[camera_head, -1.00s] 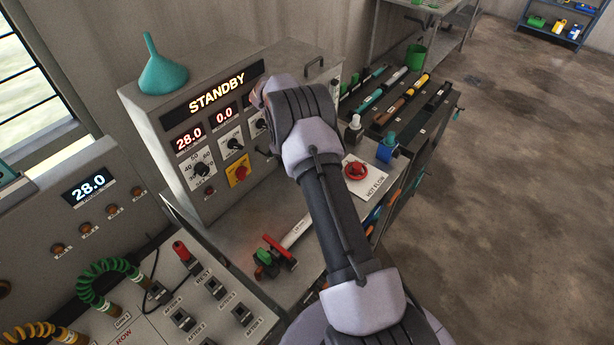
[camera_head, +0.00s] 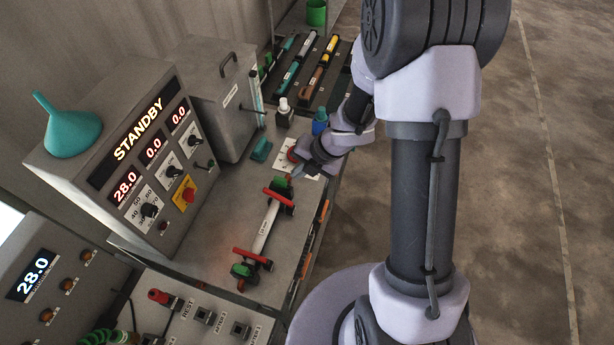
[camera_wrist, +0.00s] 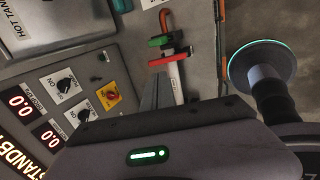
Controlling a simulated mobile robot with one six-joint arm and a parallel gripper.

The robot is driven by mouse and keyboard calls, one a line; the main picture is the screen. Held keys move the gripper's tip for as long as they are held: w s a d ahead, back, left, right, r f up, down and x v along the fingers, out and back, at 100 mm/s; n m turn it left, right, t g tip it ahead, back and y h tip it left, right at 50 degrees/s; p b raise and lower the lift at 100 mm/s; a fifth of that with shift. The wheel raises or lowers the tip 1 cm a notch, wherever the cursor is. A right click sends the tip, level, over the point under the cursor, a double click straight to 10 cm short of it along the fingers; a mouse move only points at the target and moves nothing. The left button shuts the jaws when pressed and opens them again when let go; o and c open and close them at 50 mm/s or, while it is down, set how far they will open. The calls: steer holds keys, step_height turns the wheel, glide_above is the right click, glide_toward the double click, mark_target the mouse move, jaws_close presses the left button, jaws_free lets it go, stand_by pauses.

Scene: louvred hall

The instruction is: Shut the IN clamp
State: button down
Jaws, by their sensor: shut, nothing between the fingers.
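A white tube (camera_head: 265,225) lies on the bench with a red-and-green clamp at each end. The far clamp (camera_head: 279,198) has a red bar and a green block; the near clamp (camera_head: 250,258) looks similar. I cannot read which one is marked IN. My gripper (camera_head: 299,172) is shut and empty, just beyond the far clamp in the head view; I cannot tell whether it touches it.
The STANDBY console (camera_head: 135,160) stands left of the tube, with the grey hot tank (camera_head: 222,95) behind it. A white card with a red wheel (camera_head: 293,155) lies close to my gripper. A switch panel (camera_head: 200,325) is at the front. Open floor lies right of the bench.

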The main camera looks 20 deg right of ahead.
mark_target(269, 192)
steer(key=b+x, duration=0.1)
steer(key=x, duration=0.3)
steer(key=b+x, duration=0.2)
steer(key=x, duration=0.3)
steer(key=s+a+b+x, duration=0.1)
steer(key=b+x, duration=0.1)
steer(key=x, duration=0.2)
steer(key=shift+w+a+f, duration=0.1)
steer(key=shift+f, duration=0.15)
steer(key=shift+a+f, duration=0.1)
steer(key=shift+w+a, duration=0.1)
steer(key=shift+w, duration=0.05)
steer(key=shift+w+a+f+b, duration=0.35)
steer(key=shift+w+a+f, duration=0.2)
steer(key=shift+a+f, duration=0.25)
steer(key=shift+w+a+f, duration=0.4)
steer(key=shift+a+f, duration=0.2)
steer(key=shift+f, duration=0.05)
steer(key=shift+s, duration=0.1)
